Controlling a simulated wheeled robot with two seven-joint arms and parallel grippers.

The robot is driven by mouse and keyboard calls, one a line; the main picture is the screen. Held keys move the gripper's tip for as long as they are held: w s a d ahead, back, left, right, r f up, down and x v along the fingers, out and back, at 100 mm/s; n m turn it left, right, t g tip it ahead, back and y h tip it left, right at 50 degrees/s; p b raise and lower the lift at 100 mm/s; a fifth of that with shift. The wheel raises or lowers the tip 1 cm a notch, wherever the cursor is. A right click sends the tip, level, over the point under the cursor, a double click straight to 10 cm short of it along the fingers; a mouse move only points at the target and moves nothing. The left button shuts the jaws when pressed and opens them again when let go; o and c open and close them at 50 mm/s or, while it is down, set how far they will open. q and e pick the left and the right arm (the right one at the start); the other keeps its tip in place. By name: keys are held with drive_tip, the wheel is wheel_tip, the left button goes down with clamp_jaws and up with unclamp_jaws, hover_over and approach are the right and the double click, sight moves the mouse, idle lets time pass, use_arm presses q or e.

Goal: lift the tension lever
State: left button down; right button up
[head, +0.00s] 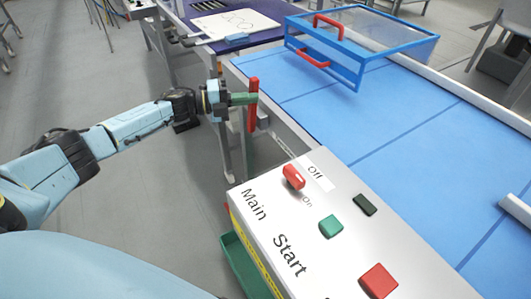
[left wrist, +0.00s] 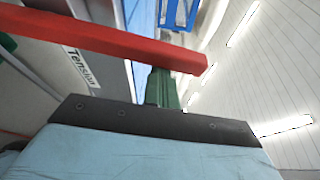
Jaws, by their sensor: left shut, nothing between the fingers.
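The red tension lever (head: 253,115) is a long bar at the side of the blue-topped table in the head view. In the left wrist view the red bar (left wrist: 100,38) crosses the upper part of the picture, beside a label reading "Tension" (left wrist: 82,68). My left gripper (head: 254,98) has green fingers shut with nothing between them. Its fingertips are right at the lever, overlapping it in the head view. The green fingers also show in the left wrist view (left wrist: 162,85), their tips meeting the bar's outline. Whether they touch it I cannot tell. My right gripper is not in view.
A control panel (head: 400,240) with a red Main switch (head: 293,177), a green Start button (head: 331,227) and a red button (head: 379,281) stands nearer. A blue-framed clear guard (head: 360,62) with red handles sits over the blue table (head: 400,125). Floor left of the table is clear.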

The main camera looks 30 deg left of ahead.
sight(253, 107)
use_arm(q)
drive_tip(key=shift+w+a+r, duration=0.1)
drive_tip(key=shift+a+r, duration=0.05)
drive_tip(key=shift+a, duration=0.15)
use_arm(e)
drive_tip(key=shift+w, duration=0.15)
